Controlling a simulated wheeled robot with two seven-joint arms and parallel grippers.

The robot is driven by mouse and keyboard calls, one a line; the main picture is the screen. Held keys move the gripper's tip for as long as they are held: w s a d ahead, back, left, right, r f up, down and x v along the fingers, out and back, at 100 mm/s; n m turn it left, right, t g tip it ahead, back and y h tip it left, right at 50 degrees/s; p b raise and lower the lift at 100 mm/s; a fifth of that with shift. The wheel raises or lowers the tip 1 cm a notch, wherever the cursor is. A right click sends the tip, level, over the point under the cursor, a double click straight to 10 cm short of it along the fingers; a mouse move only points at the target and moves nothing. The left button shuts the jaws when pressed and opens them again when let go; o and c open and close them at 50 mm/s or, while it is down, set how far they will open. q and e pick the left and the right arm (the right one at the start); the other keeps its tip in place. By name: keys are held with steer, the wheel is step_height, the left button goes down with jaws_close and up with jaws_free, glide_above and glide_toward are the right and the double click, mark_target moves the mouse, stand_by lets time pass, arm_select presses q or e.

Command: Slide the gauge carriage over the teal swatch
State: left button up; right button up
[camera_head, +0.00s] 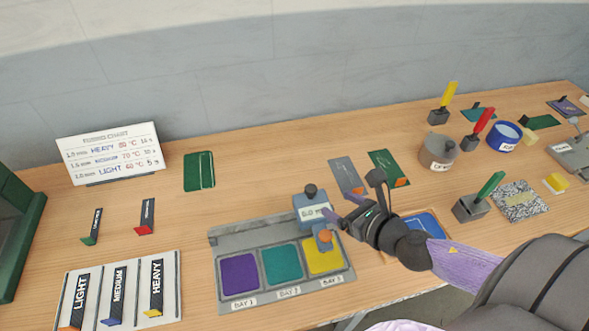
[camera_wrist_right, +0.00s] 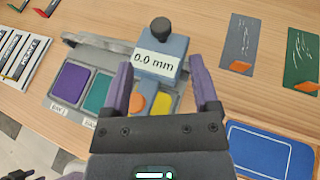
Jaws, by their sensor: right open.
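The gauge carriage (camera_head: 311,208) is a blue-grey block with a black knob on top, a 0.0 mm label and an orange-tipped arm in front. It sits on the grey rail at the back of the swatch tray (camera_head: 222,302), at the right end, with its arm over the yellow swatch (camera_head: 322,262). The teal swatch (camera_head: 283,265) is in the middle and the purple swatch (camera_head: 240,274) at the left. My right gripper (camera_head: 341,207) is open, just right of the carriage; in the right wrist view the carriage (camera_wrist_right: 161,58) shows between and beyond its fingers. Contact cannot be told.
A blue card (camera_head: 425,222) lies right of the tray, partly behind my right arm. Grey (camera_head: 345,173) and green (camera_head: 384,160) cards lie behind. A rack of labelled tools (camera_head: 163,262) stands at the left. The wood left of the carriage's rail is mostly clear.

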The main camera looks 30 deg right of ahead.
mark_target(312, 189)
steer(key=x, duration=0.3)
steer(key=shift+w, duration=0.1)
steer(key=x, duration=0.5)
steer(key=shift+b, duration=0.35)
steer(key=shift+w+a+f, duration=0.1)
steer(key=shift+w+f, duration=0.15)
steer(key=shift+w, duration=0.2)
arm_select(q)
steer(key=shift+s+d+f, duration=0.3)
steer(key=shift+s+f, duration=0.1)
steer(key=shift+s, duration=0.35)
arm_select(e)
steer(key=c, duration=1)
jaws_close()
arm_select(q)
steer(key=shift+w+a, duration=0.1)
steer(key=shift+a, duration=0.15)
steer(key=shift+d, duration=0.1)
